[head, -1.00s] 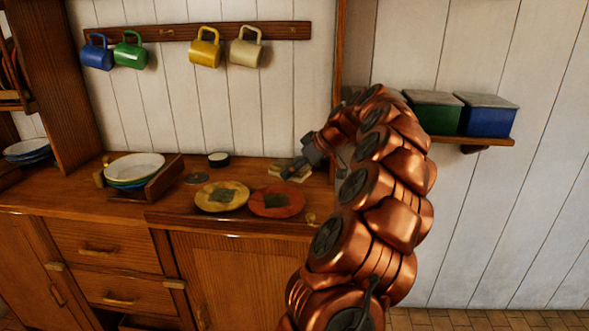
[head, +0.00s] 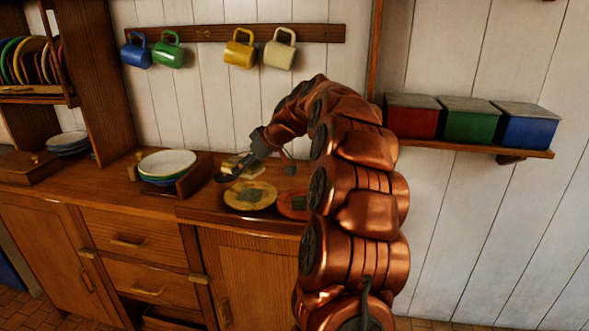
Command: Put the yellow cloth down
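My gripper (head: 226,177) is low over the counter, between the stack of bowls and the yellow plate. A crumpled pale yellow cloth (head: 233,164) shows right at its fingers, partly hidden behind them. The gripper looks shut on this cloth, though the fingers are small and dark here. I cannot tell whether the cloth touches the counter.
The yellow plate (head: 250,195) and the red plate (head: 292,206), partly behind my arm, lie on the counter (head: 104,189). Stacked bowls (head: 167,163) sit in a wooden tray at left. Mugs hang above; red, green and blue boxes (head: 528,131) stand on the right shelf.

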